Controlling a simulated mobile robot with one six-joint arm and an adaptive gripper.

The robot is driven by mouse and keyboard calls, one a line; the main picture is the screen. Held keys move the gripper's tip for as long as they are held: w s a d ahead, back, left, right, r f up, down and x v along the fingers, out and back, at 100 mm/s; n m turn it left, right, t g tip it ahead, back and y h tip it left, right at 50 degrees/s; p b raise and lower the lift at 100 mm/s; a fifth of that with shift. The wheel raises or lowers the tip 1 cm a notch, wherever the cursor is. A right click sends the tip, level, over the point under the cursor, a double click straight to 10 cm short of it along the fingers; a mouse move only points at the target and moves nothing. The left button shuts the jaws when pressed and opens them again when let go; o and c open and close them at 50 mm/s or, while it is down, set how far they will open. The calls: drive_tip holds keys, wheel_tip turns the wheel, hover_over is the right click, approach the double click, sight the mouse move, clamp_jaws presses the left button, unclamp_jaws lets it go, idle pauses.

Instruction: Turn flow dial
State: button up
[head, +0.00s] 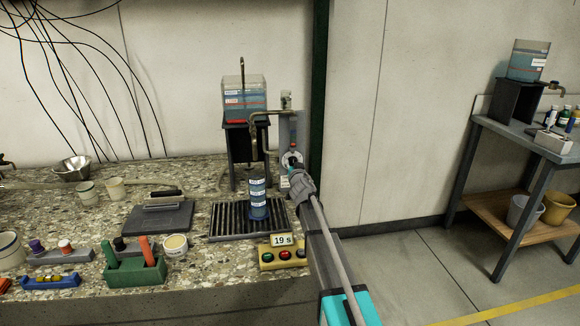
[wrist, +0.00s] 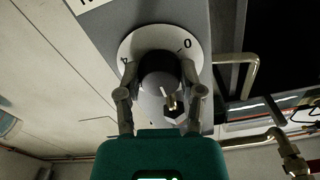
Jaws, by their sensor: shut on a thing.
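The flow dial (wrist: 158,75) is a dark round knob on a white disc with a "0" mark, fixed to a grey panel. In the wrist view my gripper (wrist: 160,85) has one finger on each side of the knob and is shut on it. A white pointer line on the knob faces down and slightly right, away from the "0" at upper right.
A clear tank of blue liquid (head: 244,100) stands on a black stand left of the panel. A blue labelled cylinder (head: 258,200) stands on a ribbed black grate (head: 225,222). A timer box (head: 284,254) reads "19 s". A bent metal pipe (wrist: 250,75) runs beside the dial panel.

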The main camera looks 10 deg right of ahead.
drive_tip(key=shift+w+r+n, duration=0.1)
drive_tip(key=shift+n, duration=0.3)
drive_tip(key=n, duration=1.1)
drive_tip(key=shift+d, duration=0.15)
idle(0.4)
drive_tip(key=o, duration=1.2)
drive_tip(key=shift+c, duration=0.2)
drive_tip(key=shift+s, duration=0.25)
